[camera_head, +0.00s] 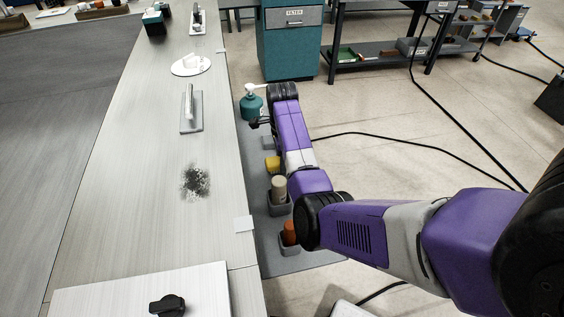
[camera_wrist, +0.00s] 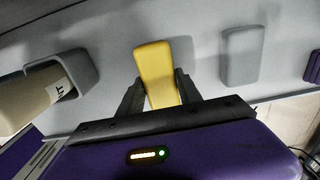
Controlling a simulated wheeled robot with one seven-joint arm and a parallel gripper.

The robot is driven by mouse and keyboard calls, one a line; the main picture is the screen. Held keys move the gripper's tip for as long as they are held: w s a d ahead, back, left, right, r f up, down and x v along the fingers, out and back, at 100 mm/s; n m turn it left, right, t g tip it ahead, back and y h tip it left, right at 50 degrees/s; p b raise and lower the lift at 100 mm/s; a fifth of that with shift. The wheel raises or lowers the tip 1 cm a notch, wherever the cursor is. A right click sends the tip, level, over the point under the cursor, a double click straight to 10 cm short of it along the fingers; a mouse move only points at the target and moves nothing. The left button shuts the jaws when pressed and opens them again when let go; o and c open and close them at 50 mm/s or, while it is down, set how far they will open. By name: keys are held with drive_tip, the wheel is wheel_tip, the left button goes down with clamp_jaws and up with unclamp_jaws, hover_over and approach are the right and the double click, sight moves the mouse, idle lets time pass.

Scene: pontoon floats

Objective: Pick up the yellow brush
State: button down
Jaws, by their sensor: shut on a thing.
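The yellow brush (camera_wrist: 157,70) shows in the wrist view as a yellow block between the two dark fingers of my gripper (camera_wrist: 157,92). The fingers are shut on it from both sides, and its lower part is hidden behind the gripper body. In the head view a small part of the yellow brush (camera_head: 272,163) shows at the left edge of my purple arm, over the grey mat beside the long bench. The gripper is mostly hidden there by the arm. I cannot tell whether the brush touches the surface under it.
A grey holder with a beige item (camera_head: 279,187) and another with an orange item (camera_head: 290,232) stand on the grey mat (camera_head: 268,244). A teal pump bottle (camera_head: 251,106) is farther back. The pale bench (camera_head: 150,150) runs along the left. A grey block (camera_wrist: 242,54) is right of the brush.

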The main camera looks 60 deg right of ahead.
wheel_tip(320, 180, up, 8)
drive_tip(key=shift+f+b, duration=0.2)
drive_tip(key=shift+b, duration=0.15)
wheel_tip(320, 180, up, 12)
drive_tip(key=p, duration=0.7)
drive_tip(key=shift+f, duration=0.25)
drive_tip(key=c, duration=1.6)
unclamp_jaws()
drive_tip(key=c, duration=0.4)
drive_tip(key=shift+s, duration=0.1)
